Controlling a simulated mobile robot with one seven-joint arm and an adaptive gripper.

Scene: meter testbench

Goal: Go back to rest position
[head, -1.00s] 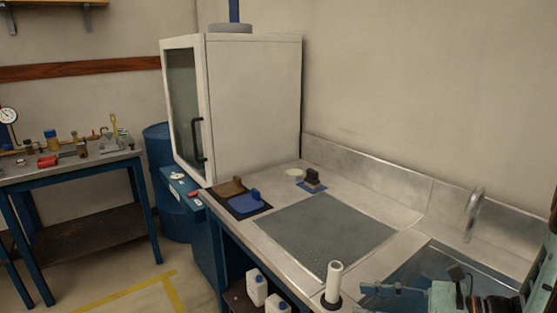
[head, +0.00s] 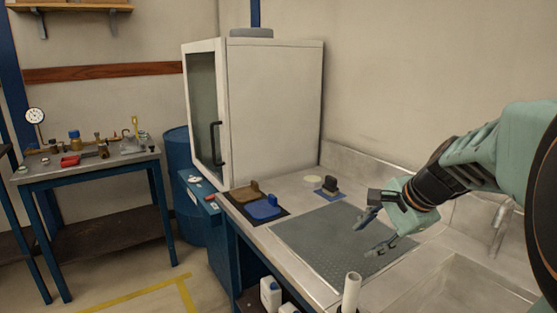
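My gripper (head: 368,235) is at the end of my arm, which reaches in from the right edge of the head view. It is above the grey mat (head: 318,262) on the metal bench. Its two fingers are spread apart and nothing shows between them. The fingers point down and to the left. They look clear of the bench, though the exact height is hard to tell.
The bench holds a blue block (head: 264,208), a brown block (head: 244,192), a dark block (head: 330,186) and a white upright tube (head: 351,292). A tall white cabinet (head: 275,110) stands behind. A sink with a tap (head: 500,225) is at right.

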